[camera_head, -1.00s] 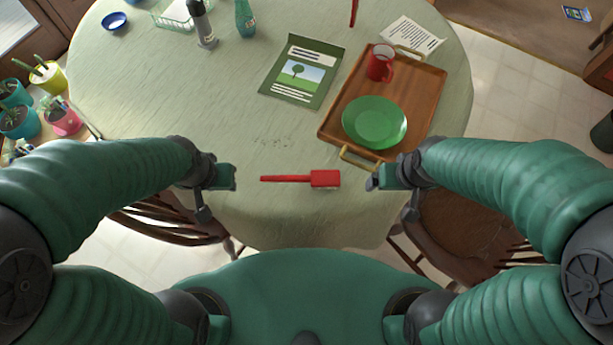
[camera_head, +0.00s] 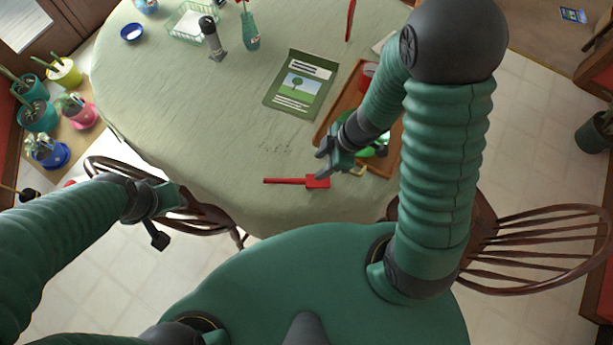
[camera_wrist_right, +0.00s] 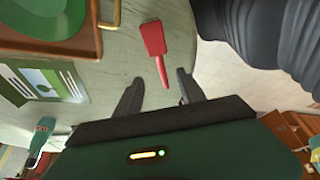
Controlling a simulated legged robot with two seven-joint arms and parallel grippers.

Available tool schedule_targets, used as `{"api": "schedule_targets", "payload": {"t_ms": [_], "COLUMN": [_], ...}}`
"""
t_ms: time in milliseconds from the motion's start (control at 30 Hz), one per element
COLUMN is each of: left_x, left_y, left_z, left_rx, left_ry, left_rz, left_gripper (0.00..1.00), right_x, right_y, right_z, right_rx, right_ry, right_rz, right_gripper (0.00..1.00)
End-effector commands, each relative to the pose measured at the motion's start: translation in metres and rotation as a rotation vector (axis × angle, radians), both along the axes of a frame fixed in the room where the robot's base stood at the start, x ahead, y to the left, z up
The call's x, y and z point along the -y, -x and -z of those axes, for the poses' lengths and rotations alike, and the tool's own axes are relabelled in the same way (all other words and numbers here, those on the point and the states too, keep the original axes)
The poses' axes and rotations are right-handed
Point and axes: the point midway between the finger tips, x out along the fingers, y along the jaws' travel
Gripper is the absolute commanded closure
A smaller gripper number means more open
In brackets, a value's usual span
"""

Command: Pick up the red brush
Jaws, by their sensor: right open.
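The red brush (camera_head: 297,182) lies on the table near its front edge, its head to the right and its thin handle to the left. It also shows in the right wrist view (camera_wrist_right: 154,40), with the handle end pointing between my fingers. My right gripper (camera_head: 322,161) is open and empty, above the table just beyond the brush head; its fingers also show in the right wrist view (camera_wrist_right: 158,88). The brush lies ahead of the fingertips and is not gripped. My left gripper (camera_head: 176,195) is off the table's front left edge, away from the brush; its jaw gap is unclear.
A wooden tray (camera_head: 337,118) with a red mug (camera_head: 368,74) and a green plate (camera_head: 372,151) is right of the brush, partly hidden by my right arm. A green booklet (camera_head: 300,83) lies behind. Dark crumbs (camera_head: 276,147) are scattered nearby. The table left of the brush is clear.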

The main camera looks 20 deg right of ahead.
Motion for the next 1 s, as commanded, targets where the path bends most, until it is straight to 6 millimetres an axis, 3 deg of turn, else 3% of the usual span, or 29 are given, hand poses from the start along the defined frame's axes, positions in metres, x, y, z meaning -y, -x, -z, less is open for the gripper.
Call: {"api": "schedule_targets", "payload": {"t_ms": [33, 200, 467, 633, 767, 1000], "left_x": [0.000, 0.000, 0.000, 0.000, 0.000, 0.000], "left_y": [0.000, 0.000, 0.000, 0.000, 0.000, 0.000], "left_z": [0.020, 0.048, 0.067, 0.093, 0.101, 0.099], "left_rx": [-0.001, -0.001, 0.000, 0.000, -0.001, 0.000], "left_ry": [0.000, 0.000, 0.000, 0.000, 0.000, 0.000], "left_rz": [0.000, 0.000, 0.000, 0.000, 0.000, 0.000], "left_gripper": [0.64, 0.64, 0.64, 0.64, 0.64, 0.64], "right_x": [-0.005, -0.020, -0.033, -0.044, -0.050, -0.051], "right_y": [-0.001, -0.008, -0.014, -0.018, -0.021, -0.021], "right_z": [0.024, 0.065, 0.093, 0.127, 0.138, 0.136], "right_rx": [-0.002, 0.000, 0.004, 0.003, 0.003, 0.004], "right_ry": [-0.002, -0.001, -0.001, 0.000, 0.001, 0.002], "right_rz": [-0.001, 0.000, 0.000, -0.001, 0.000, 0.000], "right_gripper": [0.54, 0.54, 0.54, 0.54, 0.54, 0.55]}}
